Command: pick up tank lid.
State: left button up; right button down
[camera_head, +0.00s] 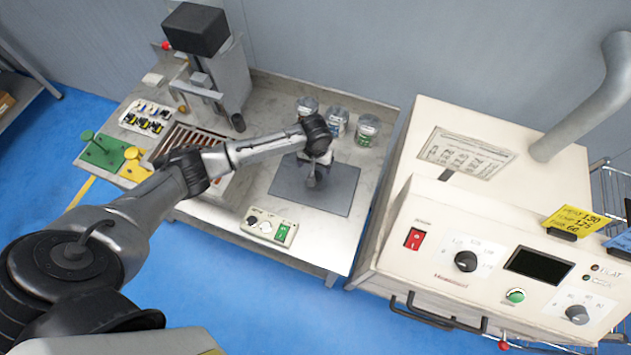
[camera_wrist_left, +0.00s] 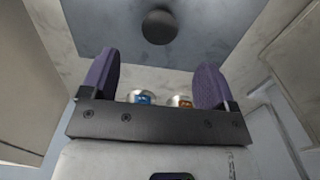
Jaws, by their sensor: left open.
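The tank lid appears to be a flat dark grey square plate (camera_head: 338,193) lying on the bench in the head view. It fills the upper middle of the left wrist view (camera_wrist_left: 215,30), where a round dark knob (camera_wrist_left: 160,26) shows on it. My left gripper (camera_head: 313,181) is over the plate in the head view and hides the knob there. In the left wrist view its two purple-grey fingers (camera_wrist_left: 156,84) are spread wide with nothing between them. The knob lies beyond the fingertips, roughly midway between them. My right gripper is not in view.
Several small cans (camera_head: 367,130) stand behind the plate near the wall. A control box (camera_head: 268,226) sits at the bench's front edge. A large cream machine (camera_head: 480,230) stands close on the right. A slatted tray (camera_head: 185,145) and a tall winder (camera_head: 220,80) are on the left.

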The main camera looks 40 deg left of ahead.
pick_arm(q)
jog(key=shift+f, duration=1.55)
notch_tip(320, 180, down, 4)
jog(key=shift+f+b, duration=0.25)
jog(key=shift+b, duration=0.45)
jog(key=shift+f, duration=0.35)
jog(key=shift+c, duration=0.2)
jog(key=c, duration=1.2)
jog(key=shift+c, duration=0.3)
jog(key=shift+r, duration=0.1)
